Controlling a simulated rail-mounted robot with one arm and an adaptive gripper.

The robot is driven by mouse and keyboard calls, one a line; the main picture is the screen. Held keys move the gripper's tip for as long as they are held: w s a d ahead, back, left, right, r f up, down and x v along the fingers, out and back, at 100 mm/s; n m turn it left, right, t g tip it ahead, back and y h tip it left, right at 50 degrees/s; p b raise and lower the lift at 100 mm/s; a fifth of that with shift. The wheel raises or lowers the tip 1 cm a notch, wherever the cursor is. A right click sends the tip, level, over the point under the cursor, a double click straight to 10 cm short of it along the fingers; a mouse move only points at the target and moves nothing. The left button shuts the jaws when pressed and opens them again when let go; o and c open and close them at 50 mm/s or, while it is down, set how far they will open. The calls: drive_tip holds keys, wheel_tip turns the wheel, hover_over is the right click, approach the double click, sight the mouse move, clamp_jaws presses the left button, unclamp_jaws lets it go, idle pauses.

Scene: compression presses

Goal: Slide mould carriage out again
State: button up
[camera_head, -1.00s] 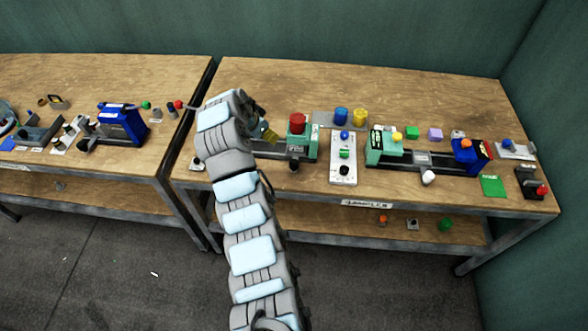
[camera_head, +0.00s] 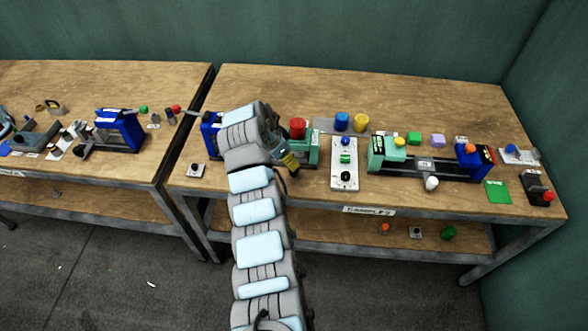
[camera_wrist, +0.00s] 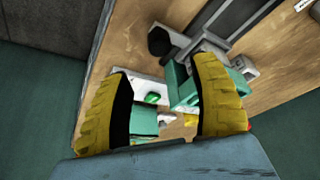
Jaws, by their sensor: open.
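My gripper (camera_head: 288,163) is open, its two yellow fingers pointing down over the left press on the right-hand bench. That press has a green frame (camera_head: 311,148) with a red cylinder (camera_head: 298,128) on top, and a blue end block (camera_head: 209,134). My arm hides most of its rail. In the wrist view, the open gripper (camera_wrist: 164,68) has a black knob (camera_wrist: 159,41) ahead between and beyond its fingertips. The knob joins a grey block, apparently the mould carriage (camera_wrist: 180,46), beside the dark rail (camera_wrist: 228,22). I cannot tell whether the fingers touch the knob.
A white button panel (camera_head: 344,163) stands right of the press. Farther right is a second press with a green frame (camera_head: 388,153), a carriage with white knob (camera_head: 432,184) and a blue block (camera_head: 470,156).

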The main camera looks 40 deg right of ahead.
sight(296, 159)
drive_tip(key=shift+b+x, duration=0.6)
drive_tip(key=shift+x, duration=3.85)
drive_tip(key=shift+s+a, duration=0.1)
clamp_jaws()
